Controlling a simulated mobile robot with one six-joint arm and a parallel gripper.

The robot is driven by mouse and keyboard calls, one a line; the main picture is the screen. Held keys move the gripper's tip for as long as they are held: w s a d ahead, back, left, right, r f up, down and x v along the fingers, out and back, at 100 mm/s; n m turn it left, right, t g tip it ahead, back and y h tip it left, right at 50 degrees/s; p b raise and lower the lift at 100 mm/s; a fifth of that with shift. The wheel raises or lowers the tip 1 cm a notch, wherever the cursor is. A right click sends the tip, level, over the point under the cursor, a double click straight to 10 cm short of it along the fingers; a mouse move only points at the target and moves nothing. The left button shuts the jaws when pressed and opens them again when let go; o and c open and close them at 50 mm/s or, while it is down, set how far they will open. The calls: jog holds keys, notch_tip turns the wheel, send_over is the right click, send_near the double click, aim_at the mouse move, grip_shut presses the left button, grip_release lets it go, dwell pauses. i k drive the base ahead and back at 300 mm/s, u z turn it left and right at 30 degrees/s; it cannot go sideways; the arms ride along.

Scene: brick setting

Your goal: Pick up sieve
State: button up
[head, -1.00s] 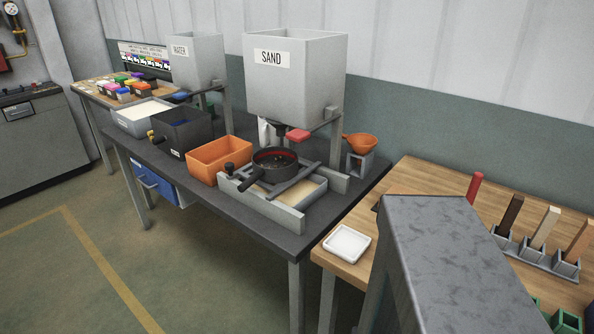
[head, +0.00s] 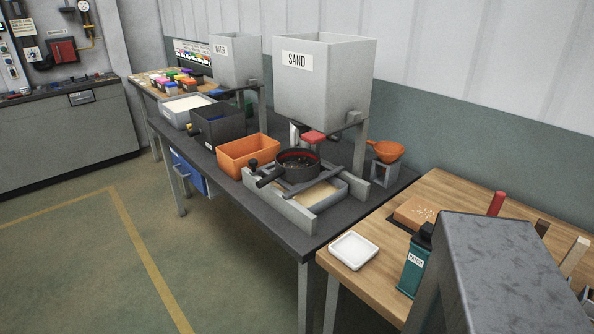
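The sieve (head: 297,164) is a round black pan with a dark handle pointing to the lower left. A red ring and some small grains show inside it. It rests on grey rails over a grey tray (head: 325,197) of sand-coloured material, below the outlet of the grey SAND hopper (head: 325,84). The hopper's red gate handle is just above the sieve. My gripper is not in view.
An orange bin (head: 248,153) and a dark box (head: 217,125) stand left of the sieve. An orange funnel (head: 388,151) sits on a stand at right. A wooden table (head: 440,200) holds a white dish (head: 353,250) and a green bottle (head: 413,265). The floor at left is clear.

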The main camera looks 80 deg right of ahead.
aim_at(292, 165)
jog(key=z, duration=0.55)
jog(key=i, duration=0.75)
jog(key=z, duration=0.15)
